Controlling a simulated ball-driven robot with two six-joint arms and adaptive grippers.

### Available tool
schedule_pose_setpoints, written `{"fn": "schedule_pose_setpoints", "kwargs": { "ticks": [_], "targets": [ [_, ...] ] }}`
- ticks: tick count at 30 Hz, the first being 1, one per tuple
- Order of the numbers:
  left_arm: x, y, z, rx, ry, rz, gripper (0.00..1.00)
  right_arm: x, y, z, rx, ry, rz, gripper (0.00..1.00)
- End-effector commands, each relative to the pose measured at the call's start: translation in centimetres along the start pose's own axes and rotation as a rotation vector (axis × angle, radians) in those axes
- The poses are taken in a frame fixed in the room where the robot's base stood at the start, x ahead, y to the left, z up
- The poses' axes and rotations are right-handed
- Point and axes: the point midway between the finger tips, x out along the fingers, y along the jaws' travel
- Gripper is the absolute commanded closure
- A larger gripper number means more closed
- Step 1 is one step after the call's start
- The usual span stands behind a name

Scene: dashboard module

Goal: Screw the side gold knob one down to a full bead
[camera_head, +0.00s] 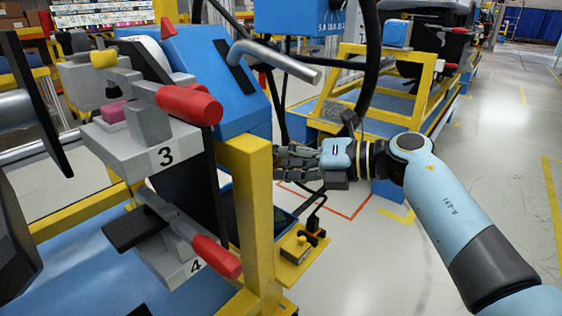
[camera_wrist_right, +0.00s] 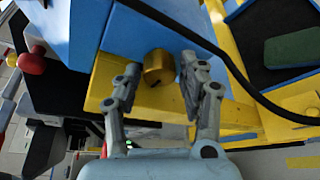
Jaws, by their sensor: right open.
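The gold knob (camera_wrist_right: 158,68) shows in the right wrist view, on the yellow post (camera_wrist_right: 110,80) below a blue panel. My right gripper (camera_wrist_right: 158,75) is open, with one finger on each side of the knob and gaps visible between. How deep the fingertips reach around it I cannot tell. In the head view my right gripper (camera_head: 290,160) is beside the yellow post (camera_head: 245,190), coming in from the right. The knob is hidden there. My left gripper does not show in the head view.
Fixtures with red handles (camera_head: 190,104), marked 3 and 4, stand left of the post. A bent metal pipe (camera_head: 275,62) sticks out above my right gripper. A black cable (camera_wrist_right: 200,40) passes close to the knob. The floor at right is clear.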

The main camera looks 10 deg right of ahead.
Motion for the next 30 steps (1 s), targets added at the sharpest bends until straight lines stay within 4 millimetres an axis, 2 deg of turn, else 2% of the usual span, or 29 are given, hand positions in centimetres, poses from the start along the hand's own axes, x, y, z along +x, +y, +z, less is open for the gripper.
{"fn": "schedule_pose_setpoints", "kwargs": {
  "ticks": [5, 14, 23, 30],
  "targets": [
    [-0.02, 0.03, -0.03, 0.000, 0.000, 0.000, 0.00, -0.02, 0.01, 0.02, 0.000, 0.000, 0.000, 0.60],
    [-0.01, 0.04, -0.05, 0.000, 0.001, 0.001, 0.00, -0.05, -0.01, 0.00, 0.001, 0.000, 0.000, 0.99],
    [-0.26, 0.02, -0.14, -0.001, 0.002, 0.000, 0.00, -0.07, -0.04, 0.02, 0.041, 0.000, 0.015, 1.00],
    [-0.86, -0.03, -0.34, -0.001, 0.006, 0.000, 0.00, -0.08, -0.04, 0.06, 0.171, 0.001, 0.069, 1.00]
  ]
}}
